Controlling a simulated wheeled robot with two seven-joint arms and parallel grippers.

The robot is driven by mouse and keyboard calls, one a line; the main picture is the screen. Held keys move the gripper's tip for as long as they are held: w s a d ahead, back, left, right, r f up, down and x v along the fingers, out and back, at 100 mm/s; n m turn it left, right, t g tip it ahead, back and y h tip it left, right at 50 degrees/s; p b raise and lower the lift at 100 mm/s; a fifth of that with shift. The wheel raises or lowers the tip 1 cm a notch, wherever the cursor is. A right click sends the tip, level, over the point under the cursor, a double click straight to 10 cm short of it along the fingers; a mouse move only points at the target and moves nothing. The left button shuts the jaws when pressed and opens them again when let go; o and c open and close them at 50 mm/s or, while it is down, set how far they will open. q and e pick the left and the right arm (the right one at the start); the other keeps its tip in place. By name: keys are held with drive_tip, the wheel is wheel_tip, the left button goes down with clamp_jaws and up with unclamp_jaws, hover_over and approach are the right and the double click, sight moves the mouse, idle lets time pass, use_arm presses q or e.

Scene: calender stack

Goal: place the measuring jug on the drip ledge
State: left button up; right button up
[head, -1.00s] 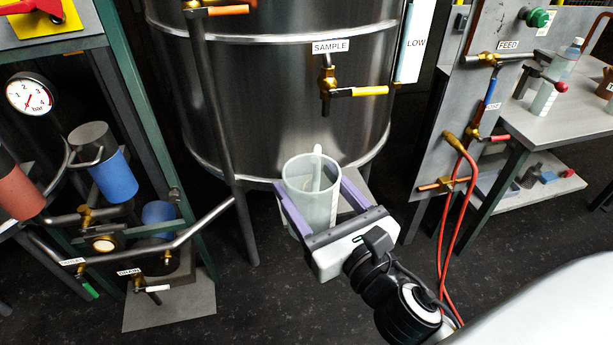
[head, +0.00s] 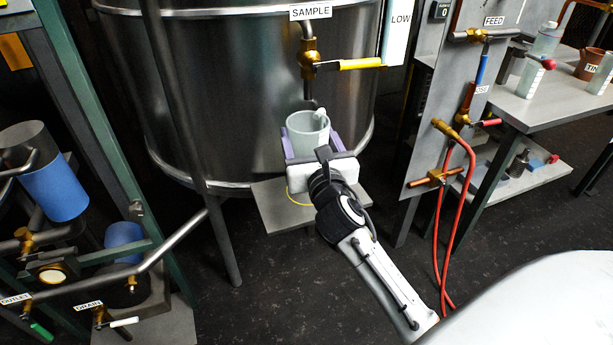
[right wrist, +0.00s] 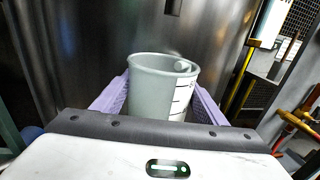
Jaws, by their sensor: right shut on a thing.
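The measuring jug (head: 308,133) is pale, translucent and upright. It also shows in the right wrist view (right wrist: 160,88), with dark graduation marks on its side. My right gripper (head: 311,138) is shut on the jug, a purple finger on each side; in the right wrist view the fingers (right wrist: 160,95) flank its wall. The drip ledge (head: 284,210) is a grey plate at the foot of the steel tank, below the SAMPLE valve. The jug is over or at its back part; my gripper hides whether the jug's base touches it. My left gripper is not in view.
The SAMPLE valve (head: 309,65) with its yellow handle and down-pointing spout is just above the jug. The steel tank (head: 230,100) stands right behind. A panel with red hoses (head: 443,220) is to the right. A pipe rack with a blue cylinder (head: 55,190) is at left.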

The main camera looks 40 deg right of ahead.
drive_tip(key=shift+f+b, duration=1.3)
drive_tip(key=shift+f, duration=1.8)
drive_tip(key=o, duration=1.1)
drive_tip(key=shift+o, duration=0.2)
drive_tip(key=shift+r, duration=0.2)
drive_tip(key=p+v, duration=0.1)
drive_tip(key=v, duration=0.6)
drive_tip(key=shift+s+a+f, duration=0.1)
drive_tip(key=shift+s, duration=0.2)
